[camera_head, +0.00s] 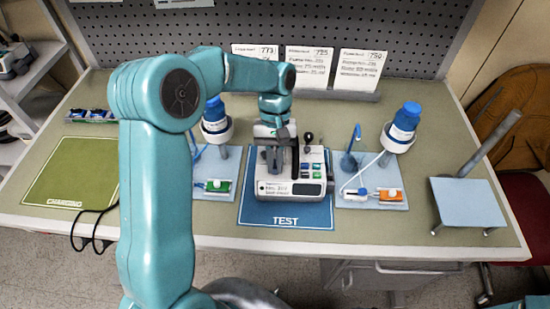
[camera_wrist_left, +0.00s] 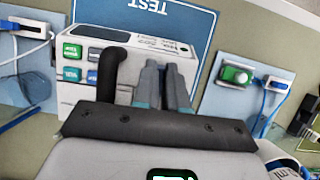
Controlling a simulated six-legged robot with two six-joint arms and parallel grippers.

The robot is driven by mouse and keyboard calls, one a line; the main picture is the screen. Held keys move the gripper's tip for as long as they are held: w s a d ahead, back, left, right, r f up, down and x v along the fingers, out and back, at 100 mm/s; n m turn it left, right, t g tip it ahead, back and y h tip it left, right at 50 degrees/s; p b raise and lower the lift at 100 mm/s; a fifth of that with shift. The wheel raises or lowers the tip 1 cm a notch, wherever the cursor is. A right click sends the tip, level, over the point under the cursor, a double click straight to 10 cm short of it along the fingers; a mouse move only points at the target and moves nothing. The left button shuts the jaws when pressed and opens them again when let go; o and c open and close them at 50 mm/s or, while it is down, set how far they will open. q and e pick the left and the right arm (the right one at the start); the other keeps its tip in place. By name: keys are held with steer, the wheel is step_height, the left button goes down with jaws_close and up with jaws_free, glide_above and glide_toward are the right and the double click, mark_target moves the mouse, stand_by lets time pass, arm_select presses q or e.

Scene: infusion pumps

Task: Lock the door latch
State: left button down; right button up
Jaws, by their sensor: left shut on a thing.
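The white infusion pump (camera_head: 290,187) stands on the blue TEST mat (camera_head: 285,212), with its labelled front facing me. In the left wrist view the pump (camera_wrist_left: 125,48) appears upside down, with green and blue keys. My left gripper (camera_head: 275,160) reaches down over the pump's left half. Its grey fingers (camera_wrist_left: 164,85) are close together, shut on the door latch, which they mostly hide. A dark bent bar (camera_wrist_left: 112,72) stands beside the fingers. I cannot tell how far the latch is turned. My right gripper is not in view.
Pads with blue-capped bottles and tubing flank the pump; the right one carries an orange clip (camera_head: 388,195), the left a green one (camera_head: 217,186). The green CHARGING mat (camera_head: 75,172) is empty. Note cards (camera_head: 308,66) stand behind. A tilted stand (camera_head: 468,203) is at right.

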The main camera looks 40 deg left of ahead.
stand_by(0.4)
arm_select(q)
steer(key=c, duration=1.2)
jaws_free()
steer(key=p+v, duration=0.1)
steer(key=v, duration=1.5)
steer(key=shift+w+d+r, duration=0.1)
steer(key=shift+w+r, duration=0.05)
steer(key=shift+w, duration=0.05)
steer(key=shift+s, duration=0.1)
